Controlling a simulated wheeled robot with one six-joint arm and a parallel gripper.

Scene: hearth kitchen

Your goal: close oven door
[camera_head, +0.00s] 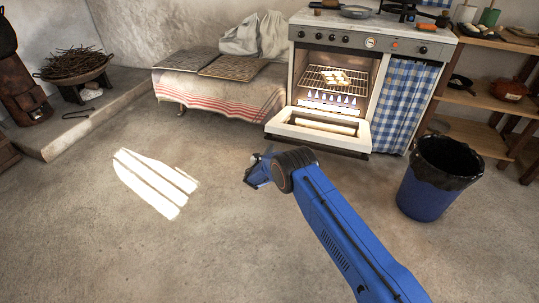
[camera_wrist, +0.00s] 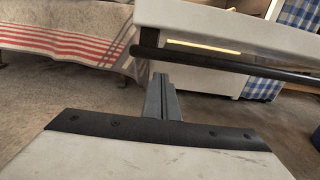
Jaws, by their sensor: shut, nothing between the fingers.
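The white oven (camera_head: 333,70) stands against the back wall with its door (camera_head: 310,137) folded down and open. A lit interior, a wire rack (camera_head: 318,77) with food pieces and small flames show inside. My gripper (camera_head: 251,177) is in front and to the left of the door, low over the floor. In the wrist view, my gripper's fingers (camera_wrist: 162,92) are shut and empty. They point at the left end of the door's dark handle bar (camera_wrist: 225,65), with the pale door (camera_wrist: 220,25) behind it. I cannot tell whether they touch it.
A bench with a striped cloth (camera_head: 225,92) stands left of the oven. A blue checked curtain (camera_head: 403,100) hangs to its right. A blue bin (camera_head: 435,180) with a black liner stands at right, before wooden shelves (camera_head: 485,100). The floor at left is clear.

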